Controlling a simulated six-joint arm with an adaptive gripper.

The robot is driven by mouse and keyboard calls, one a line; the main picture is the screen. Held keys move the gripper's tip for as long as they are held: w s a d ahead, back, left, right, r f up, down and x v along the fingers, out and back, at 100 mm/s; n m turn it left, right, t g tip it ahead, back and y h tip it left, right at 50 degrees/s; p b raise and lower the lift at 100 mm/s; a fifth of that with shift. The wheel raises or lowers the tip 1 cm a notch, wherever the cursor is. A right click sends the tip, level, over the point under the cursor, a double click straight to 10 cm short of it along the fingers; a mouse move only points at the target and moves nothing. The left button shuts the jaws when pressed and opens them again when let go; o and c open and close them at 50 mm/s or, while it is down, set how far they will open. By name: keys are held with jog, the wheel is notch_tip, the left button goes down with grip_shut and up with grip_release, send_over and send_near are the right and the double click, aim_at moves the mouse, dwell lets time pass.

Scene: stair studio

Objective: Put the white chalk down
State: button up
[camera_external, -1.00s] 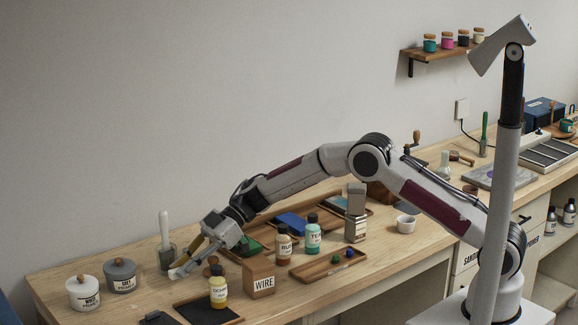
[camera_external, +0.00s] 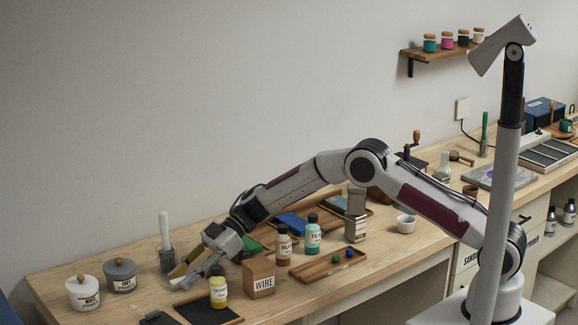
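My gripper (camera_external: 180,277) points down and left, low over the left part of the bench. Its two fingers look spread apart, one tan-lit and one grey. I cannot make out the white chalk for certain; it may be hidden at or behind the fingertips. A dark slate in a wooden frame (camera_external: 198,311) lies just in front of the fingers. The yellow-labelled ochre bottle (camera_external: 218,292) stands upright close to the right of the fingertips.
Two lidded jars, white (camera_external: 83,293) and grey (camera_external: 120,275), stand left of my gripper. The wire box (camera_external: 261,278), rust bottle (camera_external: 283,245) and teal bottle (camera_external: 313,235) stand to the right.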

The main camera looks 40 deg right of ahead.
jog(key=shift+r, duration=0.2)
jog(key=v, duration=1.2)
jog(key=shift+w+r, duration=0.1)
jog(key=shift+r, duration=0.05)
dwell(0.8)
